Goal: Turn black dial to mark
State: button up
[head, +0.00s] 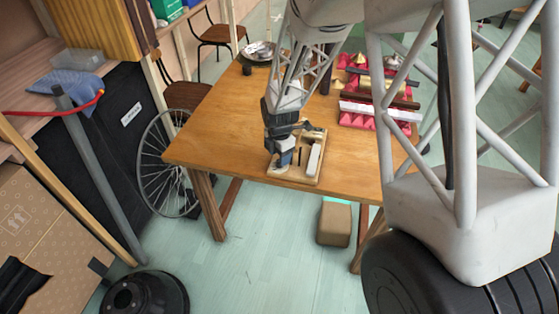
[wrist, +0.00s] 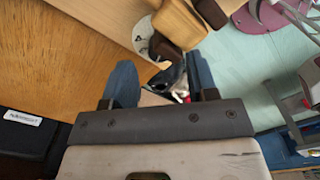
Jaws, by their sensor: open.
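A light wooden board (head: 296,178) lies near the front edge of the table, with a long pale block (head: 314,160) upon its right part. My gripper (head: 283,160) is low over the board's left part, left of that block. In the wrist view its two blue fingers stand apart, with a gap (wrist: 161,75) between them. A small dark piece with white spots (wrist: 178,84) shows in that gap; I cannot tell what it is. I cannot make out the black dial or its mark for certain; my gripper covers part of the board. Contact cannot be told.
The wooden table (head: 220,130) is bare left of the board. Red racks with bars (head: 375,115) stand behind on the right, and a metal bowl (head: 258,50) at the back. A spoked wheel (head: 172,165) leans at the left. A brown box (head: 334,224) is on the floor.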

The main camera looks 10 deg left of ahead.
jog(key=shift+f, duration=1.65)
jog(key=c, duration=0.9)
jog(key=shift+m, duration=0.3)
jog(key=m, duration=0.3)
jog(key=shift+r, duration=0.1)
jog(key=m, duration=0.4)
